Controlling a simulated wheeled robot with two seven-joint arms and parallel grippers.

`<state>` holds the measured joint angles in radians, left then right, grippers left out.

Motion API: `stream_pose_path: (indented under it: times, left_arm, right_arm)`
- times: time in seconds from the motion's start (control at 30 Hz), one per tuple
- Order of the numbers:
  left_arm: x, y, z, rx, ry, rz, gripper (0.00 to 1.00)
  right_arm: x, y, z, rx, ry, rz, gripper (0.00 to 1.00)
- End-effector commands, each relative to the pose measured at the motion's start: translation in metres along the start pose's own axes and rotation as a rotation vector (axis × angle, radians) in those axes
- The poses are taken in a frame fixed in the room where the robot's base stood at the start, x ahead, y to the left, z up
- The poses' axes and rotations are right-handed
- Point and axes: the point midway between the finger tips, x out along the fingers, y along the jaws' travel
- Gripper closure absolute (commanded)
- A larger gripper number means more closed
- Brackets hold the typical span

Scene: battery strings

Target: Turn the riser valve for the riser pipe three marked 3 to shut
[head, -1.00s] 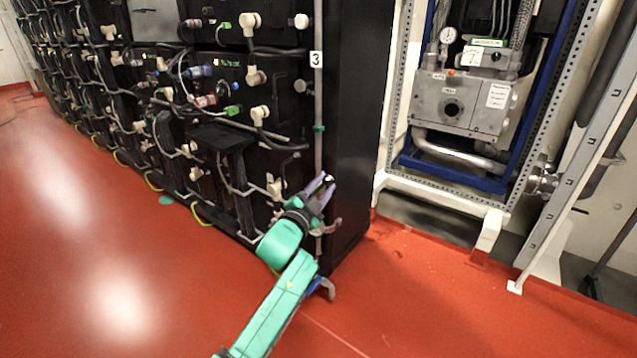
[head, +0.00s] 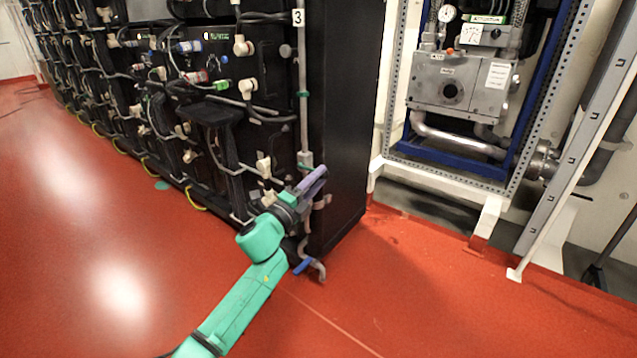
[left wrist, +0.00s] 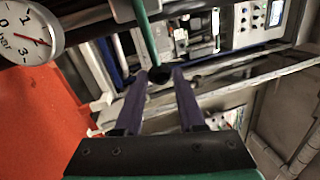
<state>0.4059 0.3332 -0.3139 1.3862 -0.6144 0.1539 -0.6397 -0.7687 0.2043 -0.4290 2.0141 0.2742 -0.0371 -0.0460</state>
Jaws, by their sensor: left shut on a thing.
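The riser pipe (head: 303,125) marked with a white 3 label (head: 298,18) runs down the front corner of the black battery rack. A grey fitting (head: 305,160) sits on it just above my left gripper (head: 318,178). The purple fingers lie across the pipe line there and cover most of the valve. In the left wrist view, a green rod (left wrist: 146,35) comes down to a dark round end (left wrist: 160,75) between the fingertips. The left gripper is shut on this, which looks like the riser valve handle. Its exact angle is hard to tell. My right gripper is out of view.
A blue lever (head: 303,266) sits low on the pipe, below the gripper. A pressure gauge (left wrist: 28,32) is close at the upper left of the wrist view. A grey pump unit (head: 460,88) stands in a frame at right. The red floor (head: 120,250) is open at left.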

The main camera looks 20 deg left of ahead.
Motion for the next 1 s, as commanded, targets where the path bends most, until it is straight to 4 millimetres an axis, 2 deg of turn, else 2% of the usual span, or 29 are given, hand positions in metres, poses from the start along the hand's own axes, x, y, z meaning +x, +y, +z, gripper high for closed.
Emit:
stream_pose_path:
  times: [0.27, 0.47, 0.73, 0.77, 0.8, 0.83, 1.0]
  left_arm:
    - [-0.001, 0.006, -0.001, 0.068, 0.013, -0.002, 1.0]
    - [-0.001, 0.007, -0.001, 0.08, 0.016, -0.002, 1.0]
    - [-0.001, 0.007, -0.001, 0.08, 0.015, -0.001, 1.0]
    - [-0.001, 0.007, -0.001, 0.08, 0.015, -0.001, 0.58]
    - [-0.001, 0.007, -0.001, 0.08, 0.015, -0.001, 0.42]
    - [-0.001, 0.007, -0.001, 0.08, 0.015, -0.001, 0.31]
    - [-0.001, 0.007, -0.001, 0.079, 0.015, -0.002, 0.31]
  right_arm:
    - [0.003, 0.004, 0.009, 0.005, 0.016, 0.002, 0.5]
    - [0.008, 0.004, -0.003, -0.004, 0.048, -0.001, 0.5]
    - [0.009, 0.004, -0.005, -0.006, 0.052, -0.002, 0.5]
    - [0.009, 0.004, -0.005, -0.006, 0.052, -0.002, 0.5]
    - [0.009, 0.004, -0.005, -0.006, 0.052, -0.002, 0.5]
    - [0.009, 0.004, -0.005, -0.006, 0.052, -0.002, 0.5]
    - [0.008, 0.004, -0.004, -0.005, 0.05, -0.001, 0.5]
